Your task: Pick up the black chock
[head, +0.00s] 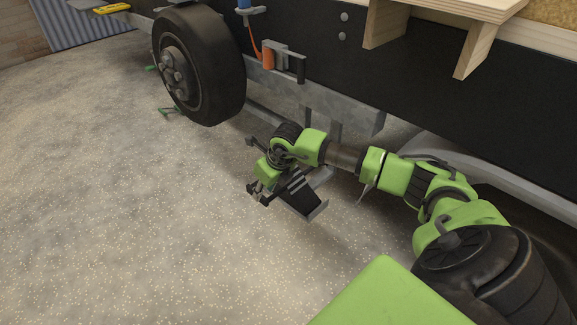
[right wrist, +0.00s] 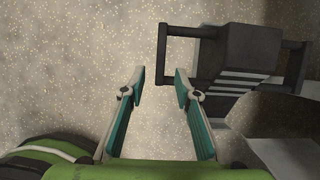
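The black chock (head: 304,196) is a dark wedge with pale stripes, low by the trailer's side in the head view. It sits at a grey metal bracket (head: 318,211). My right gripper (head: 258,190) is just to its left, and my right arm partly covers the chock. In the right wrist view the chock (right wrist: 248,45) fills the upper right, with a black bar handle on each side. My right gripper (right wrist: 158,77) is open and empty there, its right finger just below the left handle (right wrist: 162,55). Contact cannot be told. My left gripper is out of view.
The trailer's dark side (head: 430,75) runs along the back and right, with a black wheel (head: 205,65) at left. A wooden step (head: 480,45) juts out at upper right. The speckled floor at left is clear.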

